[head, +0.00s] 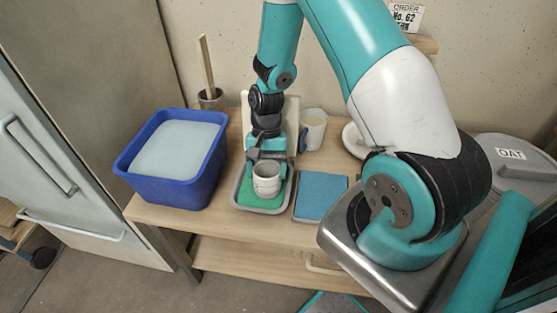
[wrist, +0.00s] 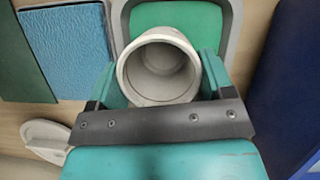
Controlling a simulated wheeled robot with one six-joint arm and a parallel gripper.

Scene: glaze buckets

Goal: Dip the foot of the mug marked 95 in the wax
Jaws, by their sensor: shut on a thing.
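A pale grey mug (head: 267,183) is held upright in my gripper (head: 267,168), over a shallow grey tray (head: 262,209) with a green surface (head: 248,194) inside. In the wrist view, the mug (wrist: 160,70) sits between the teal fingers of my gripper (wrist: 160,82), its open mouth facing the camera and empty. The tray (wrist: 232,30) and green surface (wrist: 180,14) lie behind it. The mug's foot is hidden in the wrist view, and I cannot tell whether it touches the green surface. No number is readable on the mug. No label identifies the wax.
A blue tub (head: 150,190) of pale liquid stands left of the tray. A flat blue pad (head: 320,195) lies to its right. Behind are a pale pot (head: 313,130), a dark pot (head: 210,98) with a wooden stick, and an upright board (head: 293,112). The bench's front edge is close.

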